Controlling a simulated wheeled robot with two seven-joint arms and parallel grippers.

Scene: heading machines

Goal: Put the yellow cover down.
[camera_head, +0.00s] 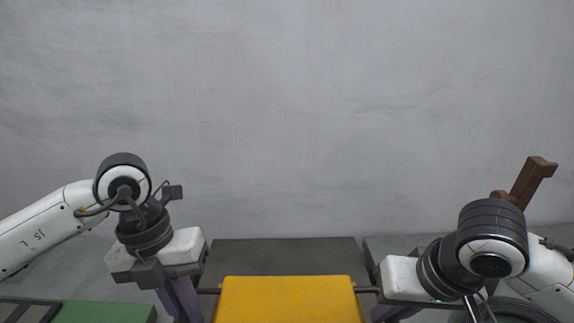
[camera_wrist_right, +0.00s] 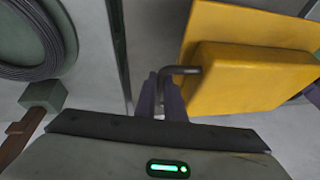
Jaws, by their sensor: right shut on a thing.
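The yellow cover (camera_head: 290,301) is at the bottom middle of the head view, with a dark bar handle out of each side. My right gripper (camera_head: 388,313) is at its right handle. In the right wrist view, the fingers (camera_wrist_right: 160,92) are shut on the dark handle beside the yellow cover (camera_wrist_right: 250,75). My left gripper (camera_head: 182,298) is at the left handle, its purple fingers pointing down. Its grip is not clear. The cover's lower part is cut off by the frame, so I cannot tell what is under it.
A dark grey surface (camera_head: 285,254) lies behind the cover, before a bare grey wall. A green surface (camera_head: 105,312) is at lower left. A brown wooden piece (camera_head: 530,182) stands at right. A coil of dark cable (camera_wrist_right: 30,40) shows in the right wrist view.

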